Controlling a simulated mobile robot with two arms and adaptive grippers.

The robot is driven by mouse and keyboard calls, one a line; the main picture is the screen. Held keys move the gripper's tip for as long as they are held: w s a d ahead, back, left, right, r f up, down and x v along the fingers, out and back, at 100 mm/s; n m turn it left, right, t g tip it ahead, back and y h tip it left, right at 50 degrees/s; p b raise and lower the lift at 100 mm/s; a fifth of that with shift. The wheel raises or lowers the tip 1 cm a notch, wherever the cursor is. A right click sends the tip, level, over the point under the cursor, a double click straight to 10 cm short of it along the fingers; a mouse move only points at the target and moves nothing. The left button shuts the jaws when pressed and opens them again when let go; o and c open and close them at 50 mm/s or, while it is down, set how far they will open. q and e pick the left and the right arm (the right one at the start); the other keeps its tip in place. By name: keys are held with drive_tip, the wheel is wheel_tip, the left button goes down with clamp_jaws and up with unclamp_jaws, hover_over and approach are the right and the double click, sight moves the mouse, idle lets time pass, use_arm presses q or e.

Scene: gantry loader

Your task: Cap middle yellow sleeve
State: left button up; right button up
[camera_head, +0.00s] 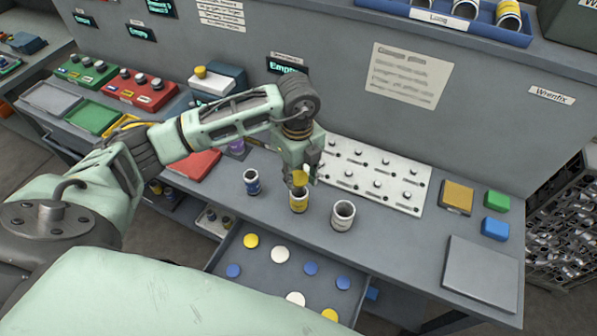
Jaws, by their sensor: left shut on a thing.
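Three sleeves stand upright in a row on the grey bench: a blue one (252,183) at left, the yellow one (299,203) in the middle and a whitish one (343,217) at right. The outer two show open tops. My left gripper (301,181) reaches down over the middle sleeve and is shut on a yellow cap (299,177). The cap is right above the sleeve's mouth, apparently a little clear of it; the exact gap is hard to tell. My right gripper is not in view.
An open drawer (270,287) in front holds loose yellow, white and blue caps. A white pegboard plate (375,176) lies behind the sleeves. Red and green button boxes (140,90) stand at left. Coloured blocks and a grey plate (480,272) lie at right.

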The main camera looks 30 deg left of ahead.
use_arm(q)
wheel_tip(320, 180, down, 2)
drive_tip(key=shift+w+b, duration=0.15)
drive_tip(key=shift+b, duration=0.35)
drive_tip(key=shift+f+b, duration=1.3)
drive_tip(key=shift+f, duration=0.45)
drive_tip(key=shift+f, duration=0.1)
drive_tip(key=o, duration=0.9)
wheel_tip(320, 180, up, 12)
drive_tip(key=shift+r, duration=0.1)
